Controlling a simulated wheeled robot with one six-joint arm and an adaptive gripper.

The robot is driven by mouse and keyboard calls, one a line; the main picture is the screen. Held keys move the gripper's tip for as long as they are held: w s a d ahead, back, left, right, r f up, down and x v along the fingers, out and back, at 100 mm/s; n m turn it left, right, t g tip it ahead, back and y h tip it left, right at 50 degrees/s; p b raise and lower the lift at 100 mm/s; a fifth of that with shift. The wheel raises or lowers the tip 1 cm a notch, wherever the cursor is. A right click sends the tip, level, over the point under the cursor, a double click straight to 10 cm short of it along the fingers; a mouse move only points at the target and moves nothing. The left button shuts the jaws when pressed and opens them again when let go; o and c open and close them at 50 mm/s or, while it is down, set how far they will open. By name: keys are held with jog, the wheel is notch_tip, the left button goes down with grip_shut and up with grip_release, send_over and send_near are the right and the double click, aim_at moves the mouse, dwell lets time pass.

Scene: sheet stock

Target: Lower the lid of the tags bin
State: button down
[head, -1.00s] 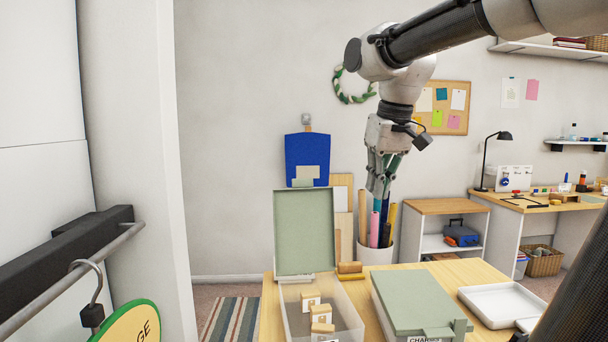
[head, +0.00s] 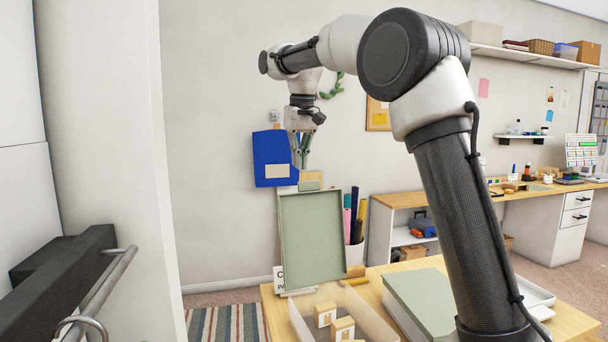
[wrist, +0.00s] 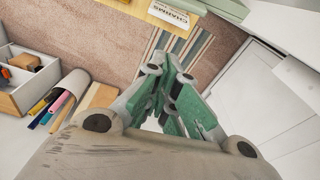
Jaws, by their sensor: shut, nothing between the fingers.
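An open clear bin (head: 372,321) stands at the table's front left with several wooden tag-like blocks (head: 342,328) in it. Its green lid (head: 312,238) stands raised, nearly upright, at the back. I cannot read a label on this bin. My gripper (head: 301,166) points down, shut and empty, above and apart from the top edge of the lid in the head view.
A second bin with a shut green lid (head: 425,298) stands to the right, partly hidden by my arm. A CHARMS label (wrist: 169,13) shows in the wrist view. Rolls in a white holder (head: 355,254) stand behind the lid. A striped rug (head: 225,323) lies left of the table.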

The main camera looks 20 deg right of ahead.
jog(key=s+f, duration=0.3)
jog(key=shift+s+d+f, duration=0.2)
dwell(0.5)
